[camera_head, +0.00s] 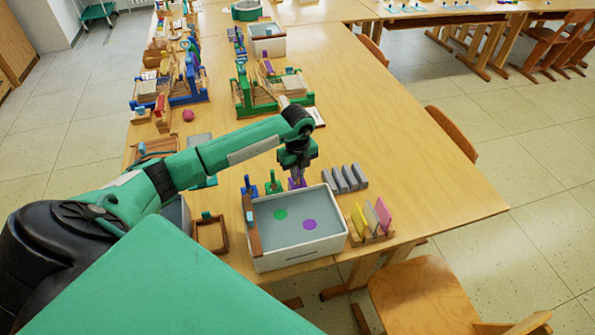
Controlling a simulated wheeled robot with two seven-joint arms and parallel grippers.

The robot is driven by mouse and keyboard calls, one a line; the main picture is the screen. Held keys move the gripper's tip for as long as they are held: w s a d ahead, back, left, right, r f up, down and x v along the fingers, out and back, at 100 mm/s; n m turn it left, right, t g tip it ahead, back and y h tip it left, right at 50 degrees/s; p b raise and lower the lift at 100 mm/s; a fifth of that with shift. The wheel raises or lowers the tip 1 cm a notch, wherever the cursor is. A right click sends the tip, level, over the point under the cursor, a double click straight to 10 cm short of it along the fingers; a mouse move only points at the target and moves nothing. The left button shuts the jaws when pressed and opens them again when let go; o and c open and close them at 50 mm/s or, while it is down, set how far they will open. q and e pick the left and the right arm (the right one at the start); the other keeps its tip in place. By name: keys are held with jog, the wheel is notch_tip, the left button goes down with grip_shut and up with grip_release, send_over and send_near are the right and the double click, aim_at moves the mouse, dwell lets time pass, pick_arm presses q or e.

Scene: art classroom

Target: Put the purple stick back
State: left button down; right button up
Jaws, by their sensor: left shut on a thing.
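My left gripper (297,166) reaches in from the left and points down just behind the white tub (345,237). It is shut on the purple stick (298,177), of which only a small part shows below the fingers. A purple holder (292,186) is directly under it, at the tub's back edge. I cannot tell whether the stick is in the holder or just above it. A blue holder (250,190) and a green holder (273,186), each with its stick, stand to the left. My right gripper is out of view.
The tub holds grey water with a green spot (281,215) and a purple spot (310,224). Grey blocks (345,179) stand right of the gripper. A rack with coloured panels (372,238) is beside the tub. The table's right side (430,195) is clear.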

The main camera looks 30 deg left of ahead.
pick_arm(q)
jog(key=shift+f, duration=0.2)
jog(key=c, duration=1.5)
grip_release()
jog(key=shift+r, duration=0.15)
